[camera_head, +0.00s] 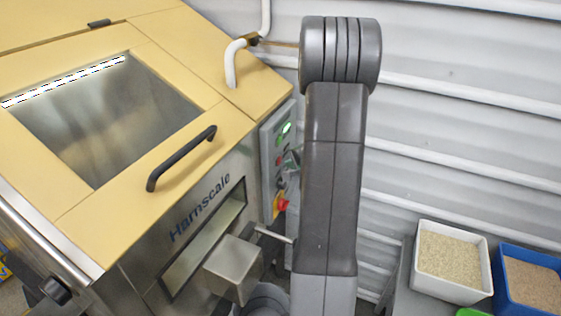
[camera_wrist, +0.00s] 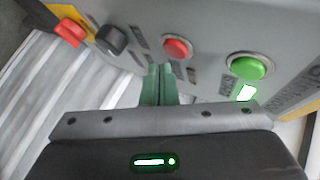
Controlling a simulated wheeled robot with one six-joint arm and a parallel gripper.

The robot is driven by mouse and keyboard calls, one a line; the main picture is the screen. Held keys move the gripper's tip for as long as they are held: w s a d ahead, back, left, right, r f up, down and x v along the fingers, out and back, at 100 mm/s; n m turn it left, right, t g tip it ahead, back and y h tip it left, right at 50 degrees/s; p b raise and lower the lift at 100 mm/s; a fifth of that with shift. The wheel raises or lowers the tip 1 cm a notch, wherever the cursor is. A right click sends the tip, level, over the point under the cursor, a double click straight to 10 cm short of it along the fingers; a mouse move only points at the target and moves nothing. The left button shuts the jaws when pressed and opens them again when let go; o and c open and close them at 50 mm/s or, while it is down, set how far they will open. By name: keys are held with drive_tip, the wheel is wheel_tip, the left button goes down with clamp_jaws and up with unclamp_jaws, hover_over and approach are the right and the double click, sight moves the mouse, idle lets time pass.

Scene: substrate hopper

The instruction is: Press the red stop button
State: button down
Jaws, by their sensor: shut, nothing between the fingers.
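A round red button (camera_wrist: 177,47) sits on the grey control panel (camera_head: 267,150) between a green button (camera_wrist: 250,66) and a black knob (camera_wrist: 112,38). It also shows small in the head view (camera_head: 279,160). A larger red mushroom button (camera_wrist: 70,32) on a yellow plate is at the panel's other end, low in the head view (camera_head: 281,204). My gripper (camera_wrist: 160,70) is shut and empty. Its green fingertips are just below and left of the round red button in the wrist view. I cannot tell whether they touch the panel.
A lit green indicator (camera_wrist: 245,92) is beside the green button. The yellow-topped hopper (camera_head: 230,130) has a black handle (camera_head: 181,158) and a steel box (camera_head: 233,268) at its front. A white bin (camera_head: 450,285) and blue bin (camera_head: 510,295) stand at lower right. A ribbed wall (camera_head: 460,120) is behind.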

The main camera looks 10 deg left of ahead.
idle(0.6)
drive_tip(key=shift+w+a+p, duration=0.1)
drive_tip(key=shift+a+p, duration=0.25)
drive_tip(key=shift+a, duration=0.5)
idle(0.5)
drive_tip(key=shift+d+p, duration=0.15)
drive_tip(key=shift+p, duration=0.15)
drive_tip(key=shift+d+p, duration=0.45)
drive_tip(key=shift+d, duration=0.2)
drive_tip(key=d+p, duration=0.1)
drive_tip(key=d, duration=0.1)
drive_tip(key=s+d+p, duration=0.1)
drive_tip(key=d, duration=0.2)
drive_tip(key=shift+s+p, duration=0.1)
drive_tip(key=shift+p, duration=0.3)
